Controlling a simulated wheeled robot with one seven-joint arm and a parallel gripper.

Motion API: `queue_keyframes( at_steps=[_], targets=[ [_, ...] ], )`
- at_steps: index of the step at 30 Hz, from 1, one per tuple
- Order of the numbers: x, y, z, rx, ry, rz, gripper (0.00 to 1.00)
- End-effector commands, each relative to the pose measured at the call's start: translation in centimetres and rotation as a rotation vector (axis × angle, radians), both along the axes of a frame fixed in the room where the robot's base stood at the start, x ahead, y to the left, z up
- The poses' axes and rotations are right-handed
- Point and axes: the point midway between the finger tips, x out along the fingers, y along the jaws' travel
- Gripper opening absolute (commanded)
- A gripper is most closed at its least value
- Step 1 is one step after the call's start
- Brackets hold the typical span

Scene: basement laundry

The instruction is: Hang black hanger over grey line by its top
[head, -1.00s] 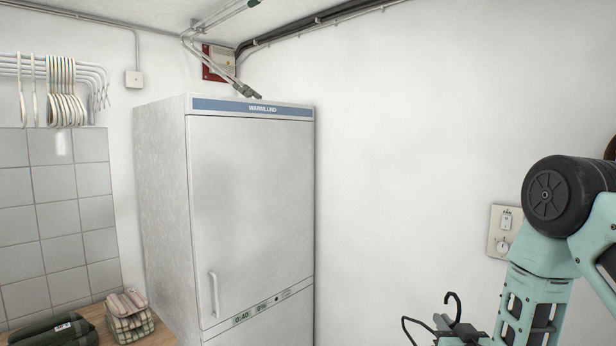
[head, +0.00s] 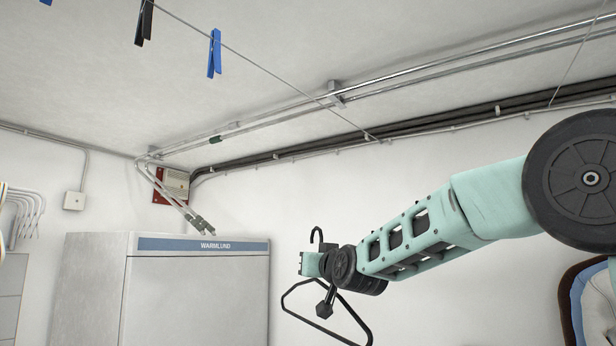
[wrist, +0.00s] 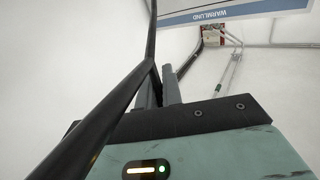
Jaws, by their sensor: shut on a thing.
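The black hanger (head: 293,292) hangs from my gripper (head: 308,262) in the head view, right of the tall white cabinet. Its hook points up above the gripper, and its triangular body hangs below, slightly tilted. My gripper is shut on the hanger near its neck. In the wrist view the hanger (wrist: 100,121) crosses close in front of the gripper's fingers (wrist: 160,88). A thin grey line (head: 265,68) runs under the ceiling from upper left towards the back wall. In the head view the hook appears below the line, apart from it.
A blue clothespin (head: 215,54) and a black clothespin (head: 144,22) hang on the line. Metal pipes (head: 440,78) run along the ceiling behind. A white Warmlund cabinet (head: 200,290) stands at left. White hangers (head: 25,210) are at the far left. Another thin line (head: 575,65) shows at upper right.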

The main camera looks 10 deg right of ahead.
Motion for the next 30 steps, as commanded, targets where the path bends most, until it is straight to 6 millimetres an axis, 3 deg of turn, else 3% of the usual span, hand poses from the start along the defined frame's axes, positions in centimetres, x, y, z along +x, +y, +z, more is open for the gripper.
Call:
queue_keyframes(
  at_steps=[1,3,12,23,30],
  targets=[
    [-0.6,0.5,2.3,0.001,-0.006,0.016,0.0],
    [-1.4,1.2,4.3,-0.002,-0.006,0.037,0.0],
    [-4.4,3.0,10.9,-0.005,-0.005,0.11,0.0],
    [-7.4,4.3,16.1,-0.008,-0.005,0.179,0.0],
    [-8.6,4.9,17.7,-0.011,-0.005,0.204,0.0]
  ],
)
